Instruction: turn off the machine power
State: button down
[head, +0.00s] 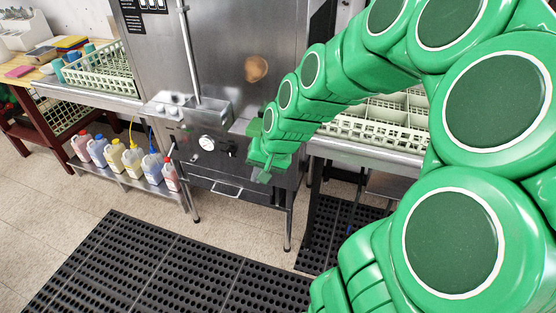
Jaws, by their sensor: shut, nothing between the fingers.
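The machine (215,45) is a tall stainless steel dishwasher in the middle of the head view. Its lower front panel has a round white gauge (206,143) and a dark knob (229,148) to the right of it. My green arm reaches in from the right. My gripper (264,175) is shut and empty at the right part of the lower front panel, right of the knob. I cannot tell whether it touches the panel. The arm and gripper hide part of the panel, and no power label is readable.
Dish racks stand on counters left (100,72) and right (372,131) of the machine. Several coloured jugs (131,160) stand on a low shelf at left. A bar handle (226,190) juts below the panel. Black rubber mats (150,265) cover open floor in front.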

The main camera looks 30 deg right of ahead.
jog(key=w+d+f+m+t, duration=0.2)
jog(key=w+d+f+m, duration=0.1)
jog(key=d, duration=0.3)
jog(key=w+d+f+m+t+h, duration=0.1)
jog(key=w+d+f+m+t, duration=0.1)
jog(key=w+d+f, duration=0.3)
jog(key=w+d+f+m+t+h, duration=0.1)
jog(key=w+d+f+m, duration=0.3)
jog(key=d, duration=0.5)
jog(key=shift+w+d+f+m+t, duration=0.25)
jog(key=shift+w+m+t, duration=0.25)
jog(key=shift+m+t, duration=0.15)
jog(key=shift+a, duration=0.1)
jog(key=a+x, duration=0.2)
jog(key=x, duration=1.1)
jog(key=shift+s+a, duration=0.3)
jog(key=shift+a, duration=0.05)
